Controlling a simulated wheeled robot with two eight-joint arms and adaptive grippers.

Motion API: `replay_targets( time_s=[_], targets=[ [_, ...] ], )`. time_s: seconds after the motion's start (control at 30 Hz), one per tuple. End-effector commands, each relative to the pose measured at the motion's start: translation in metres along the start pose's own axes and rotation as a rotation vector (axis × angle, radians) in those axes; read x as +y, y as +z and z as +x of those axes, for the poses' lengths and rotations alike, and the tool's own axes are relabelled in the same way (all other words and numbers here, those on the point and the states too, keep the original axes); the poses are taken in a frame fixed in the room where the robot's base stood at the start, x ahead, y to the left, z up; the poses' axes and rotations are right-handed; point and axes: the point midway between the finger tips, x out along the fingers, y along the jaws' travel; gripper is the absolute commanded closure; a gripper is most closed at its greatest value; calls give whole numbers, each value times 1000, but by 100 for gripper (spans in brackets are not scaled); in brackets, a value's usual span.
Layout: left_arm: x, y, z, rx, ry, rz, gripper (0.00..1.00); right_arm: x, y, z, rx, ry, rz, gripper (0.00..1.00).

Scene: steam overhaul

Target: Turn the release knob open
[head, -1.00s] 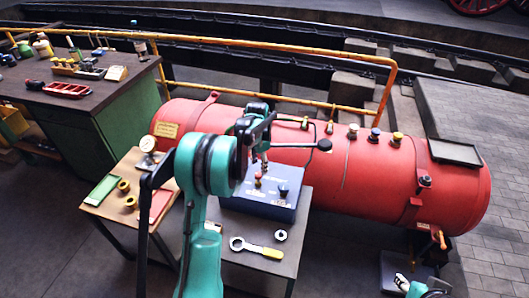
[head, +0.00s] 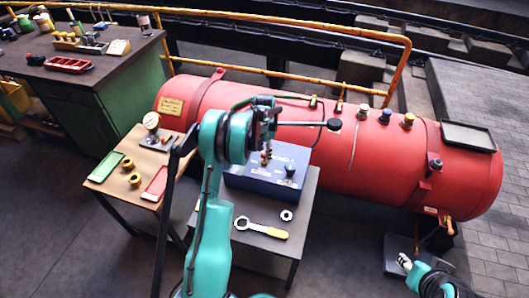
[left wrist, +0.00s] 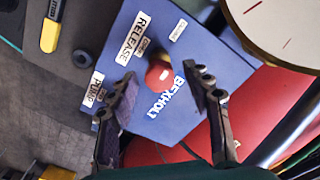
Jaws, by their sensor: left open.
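The blue box (head: 250,183) stands on a small grey table. My left gripper (left wrist: 164,77) is open, with one finger on each side of the knob in that view. I see no clear contact, and the height gap is hard to judge. In the head view my left gripper (head: 266,150) is over the box and largely covers the knob. My right gripper (head: 404,262) is small at the lower right; its jaws are unclear.
A yellow-handled wrench (head: 262,229) and a ring (head: 287,215) lie in front of the box. A dark-topped knob (head: 290,171) stands on the box's right. A red tank (head: 390,155) lies behind. A white dial (left wrist: 285,25) fills the wrist view's upper right.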

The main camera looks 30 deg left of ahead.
Motion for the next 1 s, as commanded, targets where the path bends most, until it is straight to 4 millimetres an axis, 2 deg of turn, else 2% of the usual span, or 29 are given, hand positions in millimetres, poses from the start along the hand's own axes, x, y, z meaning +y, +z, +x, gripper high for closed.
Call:
replay_targets(
  time_s=[0.1, 0.3, 0.67, 1.0],
  targets=[
    [0, 0, 0, 0, 0, 0, 50, 0, 0, 0, 0, 0, 0, 60],
    [0, 0, -1, 0, 0, 0, 100, 0, 0, 0, 0, 0, 0, 60],
    [0, 0, -1, 0, 0, -36, 100, 0, 0, 0, 0, 0, 0, 60],
    [0, 0, -1, 0, 0, -252, 100, 0, -1, -2, 0, 0, 0, 60]
  ],
)
